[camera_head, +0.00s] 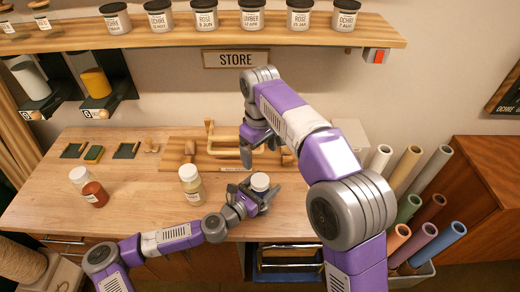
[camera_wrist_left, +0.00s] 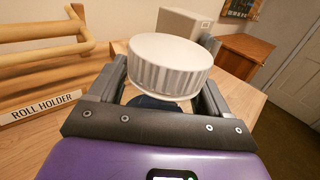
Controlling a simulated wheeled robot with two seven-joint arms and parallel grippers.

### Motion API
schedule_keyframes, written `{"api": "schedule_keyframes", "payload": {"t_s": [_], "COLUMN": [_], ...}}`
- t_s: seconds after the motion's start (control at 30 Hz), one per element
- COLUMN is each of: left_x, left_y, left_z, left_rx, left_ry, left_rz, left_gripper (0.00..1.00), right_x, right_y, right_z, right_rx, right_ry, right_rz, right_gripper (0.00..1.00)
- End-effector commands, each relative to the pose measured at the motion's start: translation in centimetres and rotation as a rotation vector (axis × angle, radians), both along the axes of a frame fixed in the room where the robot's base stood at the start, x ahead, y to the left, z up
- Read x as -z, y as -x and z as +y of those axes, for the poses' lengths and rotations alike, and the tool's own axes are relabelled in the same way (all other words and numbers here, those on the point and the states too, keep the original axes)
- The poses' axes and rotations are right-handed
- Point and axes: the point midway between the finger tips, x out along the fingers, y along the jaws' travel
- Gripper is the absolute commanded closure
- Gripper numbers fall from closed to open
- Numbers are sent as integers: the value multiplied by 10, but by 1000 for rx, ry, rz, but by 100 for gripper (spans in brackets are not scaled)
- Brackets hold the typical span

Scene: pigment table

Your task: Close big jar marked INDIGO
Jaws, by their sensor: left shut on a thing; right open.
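My left gripper (camera_head: 262,198) is shut on a jar with a ribbed white lid (camera_head: 260,182) at the table's front edge. In the left wrist view the lid (camera_wrist_left: 168,64) sits above a dark blue jar body (camera_wrist_left: 150,102), between the two fingers. No INDIGO marking is readable, and I cannot tell whether the lid is seated or loose. My right gripper (camera_head: 259,150) is open and empty, pointing down behind and above the jar, apart from it.
A pale yellow jar (camera_head: 192,190) stands left of my left gripper. A wooden roll holder (camera_head: 222,142) is behind. Paper rolls (camera_head: 408,168) stand at right. The front-left tabletop is clear.

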Motion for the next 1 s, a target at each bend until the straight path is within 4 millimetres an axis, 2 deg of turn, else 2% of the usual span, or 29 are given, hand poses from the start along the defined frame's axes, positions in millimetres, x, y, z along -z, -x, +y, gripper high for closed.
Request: {"api": "schedule_keyframes", "payload": {"t_s": [0.33, 0.37, 0.5, 0.77, 1.0], "left_x": [0, 0, 0, 0, 1], "left_y": [0, 0, 0, 2, 25], "left_z": [0, 0, 0, 2, 25], "left_rx": [0, 0, 0, 0, -2], "left_ry": [0, 0, -1, 0, 1], "left_rz": [-1, -1, -1, 0, 2], "left_gripper": [100, 19, 0, 0, 0], "right_x": [-4, -4, -4, -4, -2], "right_y": [0, 0, 0, 0, 0], "right_z": [0, 0, 0, 0, 0], "right_rx": [0, 0, 0, -1, -1], "right_ry": [1, 1, 1, 0, 0], "right_rz": [1, 1, 1, 0, 0], "right_gripper": [11, 11, 11, 11, 11]}}
